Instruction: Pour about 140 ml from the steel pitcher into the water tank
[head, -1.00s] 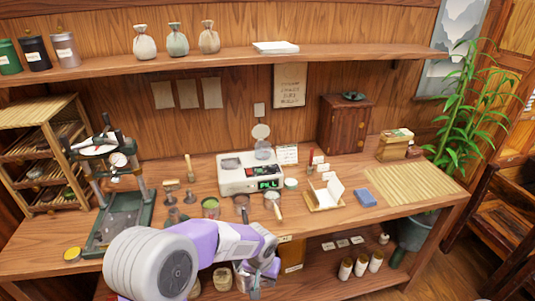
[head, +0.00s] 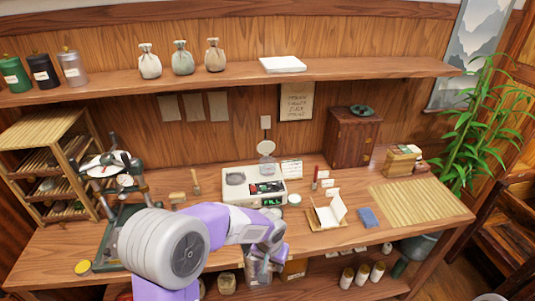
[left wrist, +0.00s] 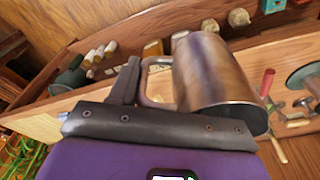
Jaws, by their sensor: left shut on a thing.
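The steel pitcher (left wrist: 215,75) is large in the left wrist view, tilted in the picture, with its handle on the left. My left gripper (left wrist: 140,100) is shut on that handle. In the head view my left gripper (head: 268,246) is at the table's front edge, with the pitcher (head: 257,270) just below it, partly covered by my arm. I cannot tell its water level. A cream unit (head: 240,187) with a green-lit display and a raised round lid (head: 266,148) stands behind; it seems to carry the water tank, whose opening is unclear. My right gripper is out of view.
A press (head: 112,215) stands on the left of the table. A paper-lined tray (head: 327,218), a blue block (head: 369,217) and a bamboo mat (head: 420,199) lie to the right. Brushes stand left of the cream unit. Several jars (head: 362,275) are on the shelf below.

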